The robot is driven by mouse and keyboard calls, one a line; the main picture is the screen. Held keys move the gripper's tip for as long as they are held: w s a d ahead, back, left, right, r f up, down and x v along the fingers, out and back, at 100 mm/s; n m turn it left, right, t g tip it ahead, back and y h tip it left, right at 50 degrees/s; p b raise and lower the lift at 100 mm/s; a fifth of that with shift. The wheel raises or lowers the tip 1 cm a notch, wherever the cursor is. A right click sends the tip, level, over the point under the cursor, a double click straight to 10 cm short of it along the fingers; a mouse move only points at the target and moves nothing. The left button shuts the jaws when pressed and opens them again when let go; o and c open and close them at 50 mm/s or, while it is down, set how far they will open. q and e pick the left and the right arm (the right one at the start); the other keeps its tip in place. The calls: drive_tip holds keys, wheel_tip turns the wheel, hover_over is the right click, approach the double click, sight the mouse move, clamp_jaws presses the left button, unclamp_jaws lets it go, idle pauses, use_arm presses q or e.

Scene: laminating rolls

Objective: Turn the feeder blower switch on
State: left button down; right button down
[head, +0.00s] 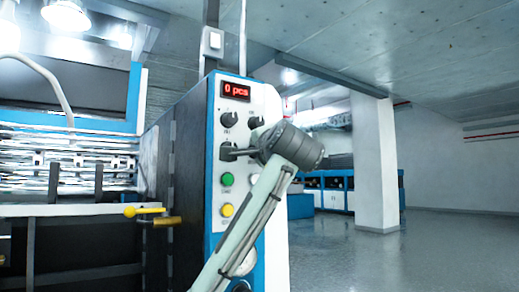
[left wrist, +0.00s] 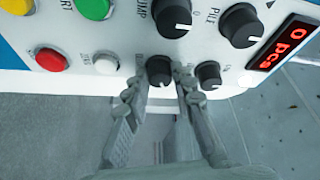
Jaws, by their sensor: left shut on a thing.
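The control panel (head: 217,250) of the blue and white machine carries black rotary switches, coloured buttons and a red display (head: 236,90) reading "0 pcs". In the left wrist view, the fingers of my left gripper (left wrist: 157,88) stand on both sides of a small black knob (left wrist: 158,68) and are shut on it. Its label is partly covered by a finger, so I cannot read it fully. In the head view, my left gripper (head: 241,153) reaches the panel from the right, and the gripped knob is hidden behind it. My right gripper is not in view.
In the left wrist view, larger knobs marked PUMP (left wrist: 172,18) and PILE (left wrist: 241,25) and another small knob (left wrist: 208,75) are close by. A white button (left wrist: 105,62) and a red button (left wrist: 50,60) lie left. A yellow-tipped lever (head: 145,211) juts out left of the panel.

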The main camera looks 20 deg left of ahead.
use_arm(q)
drive_tip(key=c, duration=1.3)
unclamp_jaws()
drive_tip(key=shift+o, duration=0.2)
drive_tip(key=shift+d, duration=0.1)
drive_tip(key=v, duration=1.2)
drive_tip(key=shift+f, duration=0.1)
